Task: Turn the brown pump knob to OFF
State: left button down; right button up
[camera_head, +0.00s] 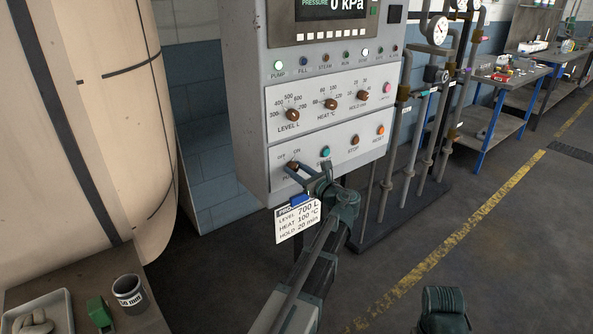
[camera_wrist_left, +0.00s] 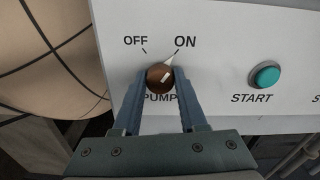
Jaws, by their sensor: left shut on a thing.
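The brown pump knob (camera_wrist_left: 160,77) sits on the lower panel of the control box, with OFF printed at its upper left and ON at its upper right. Its white pointer is turned toward ON. My left gripper (camera_wrist_left: 158,82) is shut on the knob, one finger on each side; the fingers partly cover the PUMP label. In the head view the knob (camera_head: 292,166) shows at the panel's lower left, with my left gripper (camera_head: 297,172) reaching it from below. My right gripper does not show clearly.
A teal START button (camera_wrist_left: 265,76) is right of the knob. Level, heat and hold knobs (camera_head: 330,104) are above. A white recipe card (camera_head: 297,222) hangs below the box. A large beige vessel (camera_head: 75,130) stands left, and pipes (camera_head: 410,150) stand right.

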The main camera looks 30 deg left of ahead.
pick_arm(q)
jog(key=n, duration=1.3)
jog(key=shift+f+n, duration=0.1)
jog(key=shift+n, duration=0.3)
dwell(0.3)
jog(key=shift+s, duration=0.1)
jog(key=shift+c, duration=2.2)
grip_release()
jog(key=v, duration=1.3)
jog(key=shift+d, duration=0.4)
jog(key=shift+s, duration=0.15)
